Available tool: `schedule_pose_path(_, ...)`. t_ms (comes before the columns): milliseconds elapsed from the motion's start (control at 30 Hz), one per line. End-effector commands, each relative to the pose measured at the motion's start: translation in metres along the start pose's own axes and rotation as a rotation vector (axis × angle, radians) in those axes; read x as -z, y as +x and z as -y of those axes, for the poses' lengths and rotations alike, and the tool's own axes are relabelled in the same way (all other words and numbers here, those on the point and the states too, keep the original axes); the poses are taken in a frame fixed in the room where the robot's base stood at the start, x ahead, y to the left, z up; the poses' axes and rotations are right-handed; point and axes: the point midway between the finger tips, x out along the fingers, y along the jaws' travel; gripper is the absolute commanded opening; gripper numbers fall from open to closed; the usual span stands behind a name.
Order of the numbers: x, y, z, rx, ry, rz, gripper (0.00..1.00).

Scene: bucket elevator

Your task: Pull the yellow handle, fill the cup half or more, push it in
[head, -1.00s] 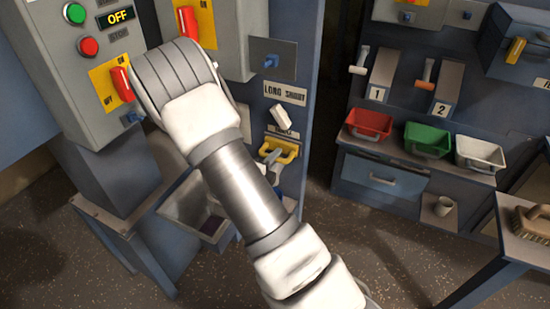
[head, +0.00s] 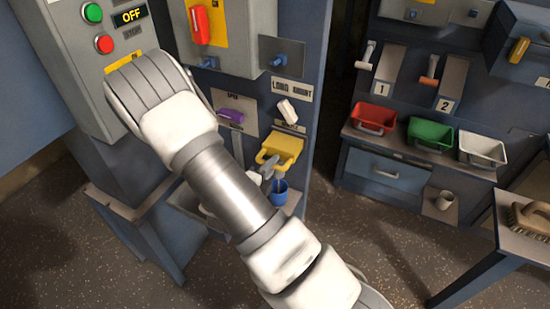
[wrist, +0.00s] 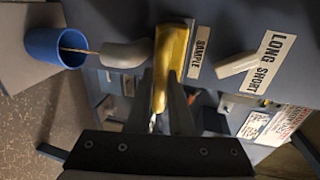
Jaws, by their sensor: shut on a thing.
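The yellow handle (head: 281,149) sticks out from the blue panel beside the SAMPLE label (wrist: 198,52). My gripper (wrist: 163,82) is shut on this handle, one finger on each side; it also shows in the head view (head: 267,168). A pale spout (wrist: 125,54) is next to the handle. A thin tan stream (wrist: 75,50) runs from the spout into the blue cup (wrist: 45,47). The cup also shows in the head view (head: 279,194), below the handle. Its fill level cannot be seen.
A white lever (head: 287,111) sits above the handle, under the LONG/SHORT sign (head: 292,89). A purple handle (head: 231,116) is to the left. Red (head: 374,118), green (head: 431,134) and white (head: 482,149) bins stand on a shelf at right. The display (head: 130,16) reads OFF.

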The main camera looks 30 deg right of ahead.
Motion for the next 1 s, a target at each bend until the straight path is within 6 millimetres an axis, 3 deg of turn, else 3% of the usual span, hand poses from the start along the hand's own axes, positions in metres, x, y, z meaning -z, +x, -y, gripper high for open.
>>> schedule_pose_path(167,0.000,-0.003,-0.003,-0.007,-0.004,0.003,0.00)
schedule_pose_path(200,0.000,-0.003,-0.003,-0.007,-0.004,0.004,0.21)
schedule_pose_path(367,0.000,-0.003,-0.003,-0.006,-0.004,0.003,0.49)
schedule_pose_path(733,-0.001,-0.006,-0.001,-0.005,-0.003,0.004,0.49)
schedule_pose_path(867,-0.002,-0.024,0.000,-0.004,-0.003,0.006,0.49)
schedule_pose_path(1000,-0.002,-0.056,0.001,-0.005,-0.003,0.008,0.49)
